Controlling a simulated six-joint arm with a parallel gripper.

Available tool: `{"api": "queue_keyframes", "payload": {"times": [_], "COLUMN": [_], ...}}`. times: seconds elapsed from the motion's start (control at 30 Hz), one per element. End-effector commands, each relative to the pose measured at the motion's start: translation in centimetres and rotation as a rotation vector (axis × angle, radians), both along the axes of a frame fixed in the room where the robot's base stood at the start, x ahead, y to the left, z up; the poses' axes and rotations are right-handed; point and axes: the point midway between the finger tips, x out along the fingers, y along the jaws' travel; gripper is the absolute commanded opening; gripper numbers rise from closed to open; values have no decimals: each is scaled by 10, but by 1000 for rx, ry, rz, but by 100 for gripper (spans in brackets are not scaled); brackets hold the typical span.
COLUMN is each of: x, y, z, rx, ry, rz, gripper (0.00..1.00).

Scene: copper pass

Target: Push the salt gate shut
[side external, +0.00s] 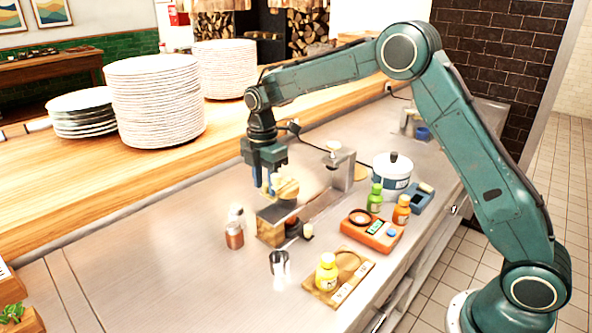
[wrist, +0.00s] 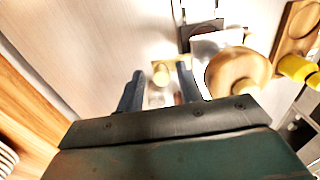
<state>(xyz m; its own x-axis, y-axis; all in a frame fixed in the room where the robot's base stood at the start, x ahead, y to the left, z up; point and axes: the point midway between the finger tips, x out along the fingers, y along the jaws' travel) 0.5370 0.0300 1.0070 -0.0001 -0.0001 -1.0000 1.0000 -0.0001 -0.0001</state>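The salt gate seems to be part of a low metal and wood fixture (side external: 322,204) on the counter; I cannot tell which piece slides or how far open it is. The fixture has a wooden block (side external: 270,232) at its near end and a metal upright at its far end. My gripper (side external: 267,190) points down above the near end, beside a round wooden piece (side external: 288,189). In the wrist view, that round piece (wrist: 237,72) is right of the fingers. The blue fingers are apart, with a small pale cylinder (wrist: 160,72) visible beyond their gap. Contact is unclear.
A yellow bottle (side external: 327,273) is on a wooden board, beside an orange scale (side external: 370,236). A white pot (side external: 392,172) stands behind. The counter's left part is clear.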

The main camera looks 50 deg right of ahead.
Motion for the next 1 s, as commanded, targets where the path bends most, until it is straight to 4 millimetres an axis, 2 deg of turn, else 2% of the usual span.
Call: {"api": "queue_keyframes", "payload": {"times": [0.27,1.0], "x": [0,0], "y": [0,0], "z": [3,43], "rx": [0,0], "ry": [0,-1], "rz": [0,0], "gripper": [36,36]}}
